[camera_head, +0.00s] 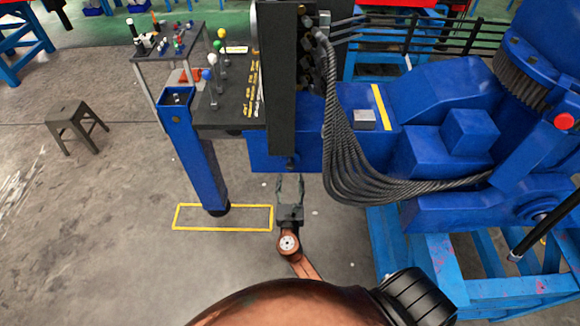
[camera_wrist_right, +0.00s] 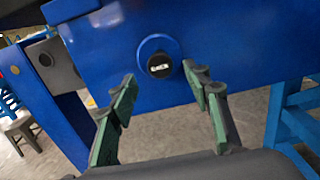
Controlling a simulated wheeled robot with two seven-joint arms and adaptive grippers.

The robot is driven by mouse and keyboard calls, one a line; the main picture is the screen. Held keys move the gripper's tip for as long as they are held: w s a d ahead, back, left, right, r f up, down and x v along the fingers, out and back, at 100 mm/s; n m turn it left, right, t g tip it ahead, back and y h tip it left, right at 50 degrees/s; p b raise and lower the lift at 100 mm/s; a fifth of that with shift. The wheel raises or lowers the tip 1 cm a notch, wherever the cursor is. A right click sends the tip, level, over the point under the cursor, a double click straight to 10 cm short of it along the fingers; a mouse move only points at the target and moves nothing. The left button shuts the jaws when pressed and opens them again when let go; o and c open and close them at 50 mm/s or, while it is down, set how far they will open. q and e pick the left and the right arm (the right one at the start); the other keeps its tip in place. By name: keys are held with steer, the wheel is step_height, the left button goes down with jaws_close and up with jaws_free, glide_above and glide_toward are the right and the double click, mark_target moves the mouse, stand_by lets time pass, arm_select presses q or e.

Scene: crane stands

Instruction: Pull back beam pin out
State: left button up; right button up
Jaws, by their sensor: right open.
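The beam pin (camera_wrist_right: 159,66) shows in the right wrist view as a round black end with a pale mark, set in a blue ring on the side of the blue beam (camera_wrist_right: 230,40). In the head view, a small dark knob (camera_head: 290,163) on the beam (camera_head: 258,152), below a tall black plate, appears to be this pin. My right gripper (camera_head: 289,180) is open in front of it. In the right wrist view the green-padded fingers (camera_wrist_right: 160,80) stand on either side of the pin, apart from it. The pin's shaft is hidden. My left gripper is out of view.
A blue support leg (camera_head: 203,160) stands left of my right gripper, its foot by a yellow floor outline (camera_head: 245,206). Grey cables (camera_head: 350,160) hang to the right. A blue lower frame (camera_head: 450,260) fills the lower right. A stool (camera_head: 76,125) stands far left.

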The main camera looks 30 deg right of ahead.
mark_target(290, 168)
steer(key=x, duration=0.6)
steer(key=shift+w, duration=0.1)
steer(key=shift+w+d+f+p, duration=0.1)
steer(key=shift+w+d+p, duration=0.1)
steer(key=shift+w+p, duration=0.15)
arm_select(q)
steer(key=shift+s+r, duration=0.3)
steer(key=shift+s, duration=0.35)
arm_select(e)
steer(key=shift+c, duration=0.8)
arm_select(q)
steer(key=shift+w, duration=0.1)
arm_select(e)
jaws_close()
